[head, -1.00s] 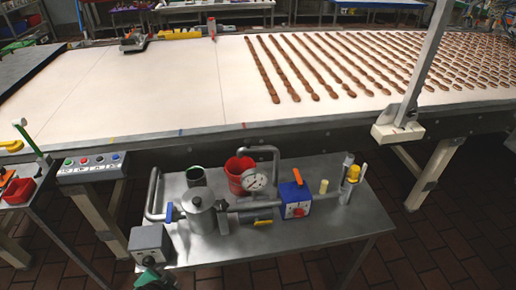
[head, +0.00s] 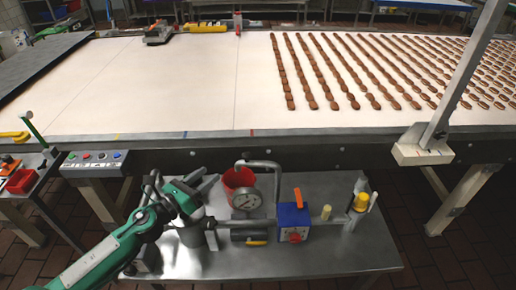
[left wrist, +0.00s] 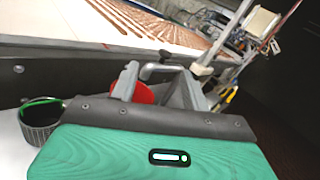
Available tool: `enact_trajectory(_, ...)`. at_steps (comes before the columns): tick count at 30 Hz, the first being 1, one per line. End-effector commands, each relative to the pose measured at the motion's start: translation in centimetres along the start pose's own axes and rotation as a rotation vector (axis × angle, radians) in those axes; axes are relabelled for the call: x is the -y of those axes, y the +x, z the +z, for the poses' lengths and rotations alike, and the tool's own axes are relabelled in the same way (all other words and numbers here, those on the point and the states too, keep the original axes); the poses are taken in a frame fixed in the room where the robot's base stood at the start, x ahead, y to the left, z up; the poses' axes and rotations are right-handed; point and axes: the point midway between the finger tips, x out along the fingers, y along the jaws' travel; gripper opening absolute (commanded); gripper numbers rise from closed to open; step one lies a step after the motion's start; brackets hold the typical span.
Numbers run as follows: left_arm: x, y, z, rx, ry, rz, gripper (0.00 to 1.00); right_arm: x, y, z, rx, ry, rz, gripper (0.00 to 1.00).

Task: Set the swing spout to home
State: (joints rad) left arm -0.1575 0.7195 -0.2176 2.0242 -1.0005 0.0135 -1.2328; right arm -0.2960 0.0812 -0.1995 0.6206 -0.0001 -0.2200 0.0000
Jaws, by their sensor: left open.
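The swing spout (head: 262,164) is a grey bent pipe on the steel cart. It rises behind the blue box and its free end hangs to the left, over the red bucket (head: 230,180). In the left wrist view the spout (left wrist: 160,67) shows beyond the fingers, with the red bucket (left wrist: 145,94) partly hidden between them. My left gripper (head: 208,182) is open and empty, left of the spout and bucket and apart from the spout. It hides much of the metal pot (head: 192,237). My right gripper is not in view.
A dark cup (left wrist: 40,122) shows in the left wrist view. The conveyor (head: 160,90) lies behind the cart. The cart's front right is clear.

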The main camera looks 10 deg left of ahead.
Motion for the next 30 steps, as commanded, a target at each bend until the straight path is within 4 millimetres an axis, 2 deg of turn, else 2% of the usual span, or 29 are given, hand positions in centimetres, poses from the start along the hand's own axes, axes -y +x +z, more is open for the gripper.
enact_trajectory(1,-0.1,0.2,-0.1,-0.027,0.090,-0.041,0.47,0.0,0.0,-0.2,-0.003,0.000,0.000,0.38)
enact_trajectory(5,-0.1,0.3,-0.6,-0.069,0.229,-0.108,0.47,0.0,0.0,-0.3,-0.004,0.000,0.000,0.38)
enact_trajectory(10,0.0,0.9,-0.7,-0.078,0.263,-0.126,0.47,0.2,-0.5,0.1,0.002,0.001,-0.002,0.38)
enact_trajectory(14,0.2,2.2,-0.6,-0.076,0.259,-0.125,0.47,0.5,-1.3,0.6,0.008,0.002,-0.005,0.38)
enact_trajectory(30,1.3,11.2,-1.4,-0.076,0.254,-0.124,0.47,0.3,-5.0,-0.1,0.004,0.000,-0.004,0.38)
